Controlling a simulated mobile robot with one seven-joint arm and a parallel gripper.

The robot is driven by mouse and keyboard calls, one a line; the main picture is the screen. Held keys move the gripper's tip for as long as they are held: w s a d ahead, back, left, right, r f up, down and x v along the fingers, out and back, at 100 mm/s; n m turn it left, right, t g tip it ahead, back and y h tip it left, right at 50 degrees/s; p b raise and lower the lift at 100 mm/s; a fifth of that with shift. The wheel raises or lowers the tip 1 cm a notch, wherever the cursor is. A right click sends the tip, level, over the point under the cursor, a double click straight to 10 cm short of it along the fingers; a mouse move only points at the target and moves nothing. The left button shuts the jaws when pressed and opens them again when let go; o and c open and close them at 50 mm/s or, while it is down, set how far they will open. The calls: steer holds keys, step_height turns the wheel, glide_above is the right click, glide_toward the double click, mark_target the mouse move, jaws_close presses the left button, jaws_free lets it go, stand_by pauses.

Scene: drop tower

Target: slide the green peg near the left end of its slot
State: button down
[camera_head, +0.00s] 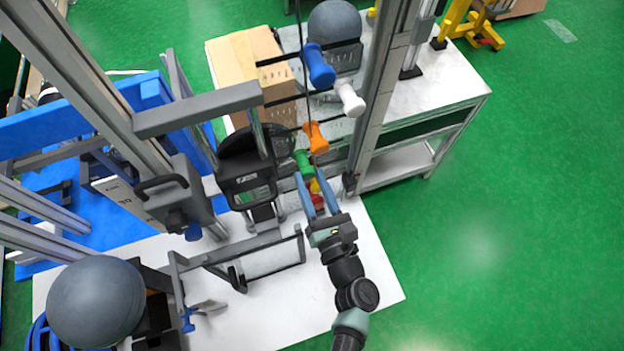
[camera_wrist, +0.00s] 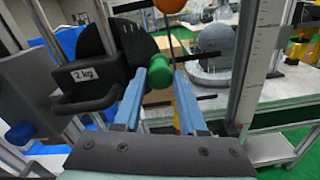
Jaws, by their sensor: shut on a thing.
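The green peg (camera_head: 302,161) is a short knobbed piece just below the orange peg (camera_head: 316,139). It also shows in the wrist view (camera_wrist: 156,93), at the far end of my blue fingers. My gripper (camera_head: 309,174) reaches up to it from the lower right. Its two fingertips (camera_wrist: 171,70) are shut on the green peg. The peg's slot and its ends are hidden behind the peg and fingers, so I cannot tell where along the slot the peg stands.
A blue peg (camera_head: 319,66) and a white peg (camera_head: 350,98) are higher up. A yellow piece (camera_head: 315,187) shows between my fingers. A dark 2 kg weight block (camera_wrist: 82,77) is close on the left. A metal upright (camera_head: 382,85) stands on the right.

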steer(key=a, duration=0.2)
steer(key=s+a, duration=0.1)
steer(key=a, duration=0.1)
steer(key=shift+s+f, duration=0.15)
steer(key=shift+c, duration=2.3)
jaws_free()
steer(key=shift+d, duration=0.2)
steer(key=b+v, duration=0.3)
steer(key=v, duration=1)
